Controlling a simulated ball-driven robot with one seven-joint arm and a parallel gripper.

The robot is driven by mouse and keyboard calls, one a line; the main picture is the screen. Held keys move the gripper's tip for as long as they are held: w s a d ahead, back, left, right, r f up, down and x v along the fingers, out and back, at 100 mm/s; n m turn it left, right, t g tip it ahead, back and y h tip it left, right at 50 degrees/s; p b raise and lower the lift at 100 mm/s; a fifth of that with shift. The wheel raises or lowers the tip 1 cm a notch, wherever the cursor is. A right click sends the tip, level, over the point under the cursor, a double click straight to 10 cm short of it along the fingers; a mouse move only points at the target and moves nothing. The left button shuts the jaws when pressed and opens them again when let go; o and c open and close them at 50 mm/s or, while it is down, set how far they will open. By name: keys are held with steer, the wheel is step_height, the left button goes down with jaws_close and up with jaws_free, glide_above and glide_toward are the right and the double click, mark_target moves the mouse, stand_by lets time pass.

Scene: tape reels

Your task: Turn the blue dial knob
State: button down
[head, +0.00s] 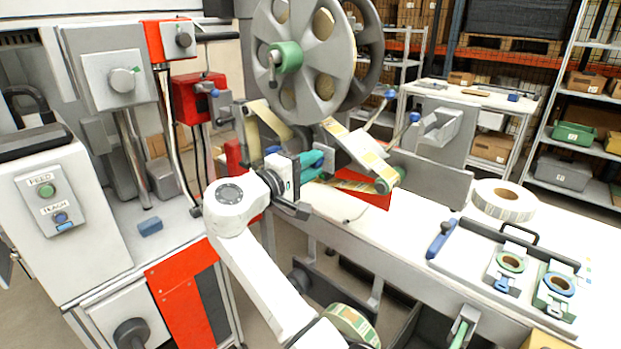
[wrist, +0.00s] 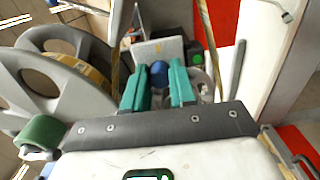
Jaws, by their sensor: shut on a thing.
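The blue dial knob (wrist: 159,72) shows in the wrist view as a round blue cap between my teal fingertips, in front of a pale grey block. My gripper (wrist: 160,84) is shut on it, with one finger on each side. In the head view my gripper (head: 316,161) reaches right toward the machine below the large reel. The knob cannot be made out there; my fingers and the machine parts around them hide it.
A large grey reel (head: 318,50) stands just above my gripper, with tape running down beside it. A red panel (wrist: 225,30) lies to the right in the wrist view. A white bench (head: 400,225) with a tape roll (head: 503,200) extends right.

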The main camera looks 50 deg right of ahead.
steer(key=m+b, duration=0.2)
steer(key=b, duration=0.1)
steer(key=f+m+b, duration=0.1)
steer(key=m+b, duration=0.2)
steer(key=shift+m, duration=0.3)
steer(key=m+b, duration=1)
steer(key=shift+m, duration=0.4)
steer(key=m+b, duration=0.3)
steer(key=m, duration=0.1)
steer(key=shift+w+r+m, duration=0.1)
steer(key=shift+r+m, duration=0.05)
steer(key=shift+m, duration=0.15)
steer(key=shift+b, duration=0.35)
steer(key=c, duration=1.2)
jaws_free()
steer(key=shift+c, duration=0.2)
steer(key=o, duration=0.3)
steer(key=shift+r, duration=0.2)
